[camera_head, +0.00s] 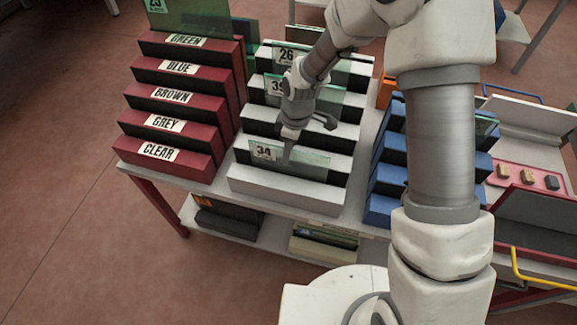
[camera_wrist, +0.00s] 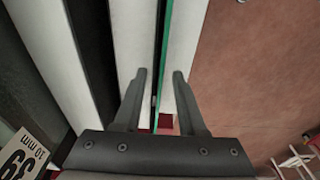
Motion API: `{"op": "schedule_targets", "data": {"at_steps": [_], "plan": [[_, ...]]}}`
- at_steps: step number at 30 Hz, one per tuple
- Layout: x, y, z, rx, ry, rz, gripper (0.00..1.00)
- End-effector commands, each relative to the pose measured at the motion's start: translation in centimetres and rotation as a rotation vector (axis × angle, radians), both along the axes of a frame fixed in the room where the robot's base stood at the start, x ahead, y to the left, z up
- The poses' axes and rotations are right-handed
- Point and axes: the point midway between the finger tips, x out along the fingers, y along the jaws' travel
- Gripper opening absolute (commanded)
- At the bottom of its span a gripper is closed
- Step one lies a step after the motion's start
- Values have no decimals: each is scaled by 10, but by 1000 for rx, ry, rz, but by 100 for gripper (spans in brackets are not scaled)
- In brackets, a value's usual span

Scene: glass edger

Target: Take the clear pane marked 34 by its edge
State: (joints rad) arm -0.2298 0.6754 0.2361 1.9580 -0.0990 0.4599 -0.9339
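The clear pane marked 34 (camera_head: 308,161) stands upright in the front white rack step, its label at its left end. My gripper (camera_head: 287,154) points down at its top edge, just right of the label. In the wrist view the pane (camera_wrist: 164,45) shows as a thin green edge between the two fingers of my gripper (camera_wrist: 160,74). The fingers are open, one on each side, with a gap visible at the right finger. The far finger is hidden in the head view.
Panes marked 39 (camera_head: 276,86) and 26 (camera_head: 287,56) stand in the steps behind. A red stepped rack (camera_head: 160,158) with colour labels stands left, a blue stepped rack (camera_head: 382,207) right. A pink tray (camera_head: 520,176) holds small blocks.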

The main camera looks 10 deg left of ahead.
Motion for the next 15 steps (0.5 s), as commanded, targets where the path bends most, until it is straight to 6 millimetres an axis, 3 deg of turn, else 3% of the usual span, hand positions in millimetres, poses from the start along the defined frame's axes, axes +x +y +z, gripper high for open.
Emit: {"op": "schedule_targets", "data": {"at_steps": [5, 11, 15], "plan": [[0, 0, 0, 0, 0, 0, 38], [0, 0, 0, 0, 0, 0, 2], [0, 0, 0, 0, 0, 0, 0]]}}
